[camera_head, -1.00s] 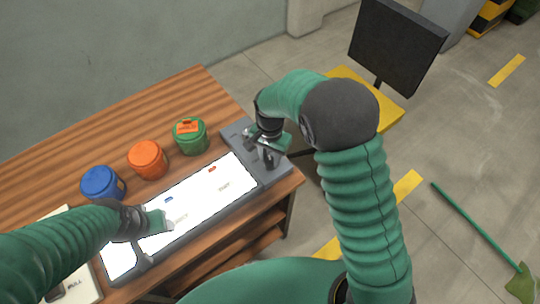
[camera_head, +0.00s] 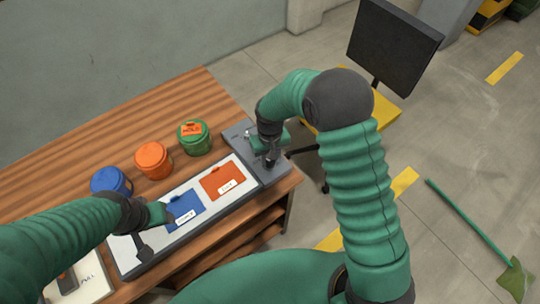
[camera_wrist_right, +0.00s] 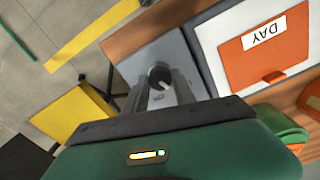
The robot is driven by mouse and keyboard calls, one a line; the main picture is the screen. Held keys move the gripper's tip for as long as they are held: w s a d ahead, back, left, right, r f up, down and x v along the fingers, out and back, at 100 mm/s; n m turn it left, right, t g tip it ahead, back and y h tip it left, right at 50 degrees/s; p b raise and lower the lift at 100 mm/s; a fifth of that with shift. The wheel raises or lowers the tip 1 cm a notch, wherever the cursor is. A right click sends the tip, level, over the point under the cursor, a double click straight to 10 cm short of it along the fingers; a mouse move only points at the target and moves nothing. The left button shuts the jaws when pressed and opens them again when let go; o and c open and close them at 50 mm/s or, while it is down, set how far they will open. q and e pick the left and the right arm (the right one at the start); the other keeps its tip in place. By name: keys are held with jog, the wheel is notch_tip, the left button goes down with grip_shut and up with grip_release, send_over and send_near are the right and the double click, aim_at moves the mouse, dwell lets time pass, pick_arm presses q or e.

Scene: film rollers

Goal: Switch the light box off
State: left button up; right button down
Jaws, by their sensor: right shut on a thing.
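The light box (camera_head: 215,213) lies along the front of the wooden table, its panel pale and unlit. A blue card (camera_head: 187,207) and an orange card (camera_head: 222,181) lie on it; the orange one reads "DAY" in the wrist view (camera_wrist_right: 262,55). A grey control plate (camera_head: 240,135) forms its right end. My right gripper (camera_head: 270,158) is over this plate, its fingers shut on a round knob (camera_wrist_right: 160,78) with a white mark. My left gripper (camera_head: 160,215) is over the left part of the panel; its fingers are not clear.
Blue (camera_head: 111,182), orange (camera_head: 153,160) and green (camera_head: 194,138) lidded jars stand behind the light box. A white sheet (camera_head: 80,279) with a dark object lies at lower left. A yellow-seated chair (camera_head: 395,50) stands beyond the table's right end.

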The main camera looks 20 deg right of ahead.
jog(key=shift+w+n, duration=0.1)
jog(key=shift+n, duration=0.7)
jog(key=c, duration=1)
grip_release()
notch_tip(320, 180, up, 17)
jog(key=shift+f+p, duration=0.15)
jog(key=shift+p, duration=0.25)
